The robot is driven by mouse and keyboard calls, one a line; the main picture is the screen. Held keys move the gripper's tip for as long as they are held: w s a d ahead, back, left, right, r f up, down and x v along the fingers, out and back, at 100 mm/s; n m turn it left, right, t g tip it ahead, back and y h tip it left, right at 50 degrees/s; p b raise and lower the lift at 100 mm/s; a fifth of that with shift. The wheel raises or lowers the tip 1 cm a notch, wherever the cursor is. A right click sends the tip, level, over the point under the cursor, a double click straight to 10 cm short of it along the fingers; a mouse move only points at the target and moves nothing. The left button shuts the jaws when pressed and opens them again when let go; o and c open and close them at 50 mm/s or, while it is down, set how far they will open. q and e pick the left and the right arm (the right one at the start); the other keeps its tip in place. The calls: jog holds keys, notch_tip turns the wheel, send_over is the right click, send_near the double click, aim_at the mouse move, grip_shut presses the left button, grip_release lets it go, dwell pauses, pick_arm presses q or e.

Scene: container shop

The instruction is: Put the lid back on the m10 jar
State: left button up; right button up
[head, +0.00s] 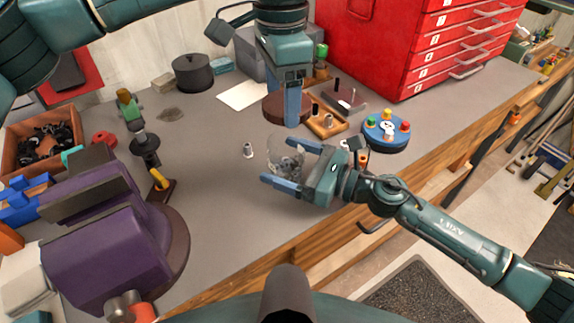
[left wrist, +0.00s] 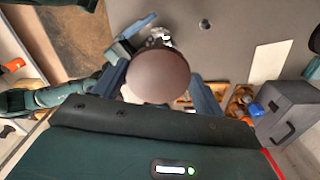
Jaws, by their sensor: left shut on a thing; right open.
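The clear jar (head: 285,155) with small grey metal pieces inside stands on the grey bench; any marking on it is too small to read. Its top looks open. My right gripper (head: 283,165) is open, with its fingers on either side of the jar; I cannot tell whether they touch it. My left gripper (head: 292,122) is shut on the round brown lid (head: 273,108), held above and behind the jar in the head view. In the left wrist view the lid (left wrist: 158,75) lies between the fingers and hides most of the jar (left wrist: 157,38).
A small metal cylinder (head: 248,150) stands left of the jar. A wooden block with pegs (head: 326,124) and a blue round tray of coloured knobs (head: 386,133) stand to the right. A purple vise (head: 110,250) fills the left front.

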jog(key=c, duration=1.5)
pick_arm(q)
jog(key=shift+f, duration=2.5)
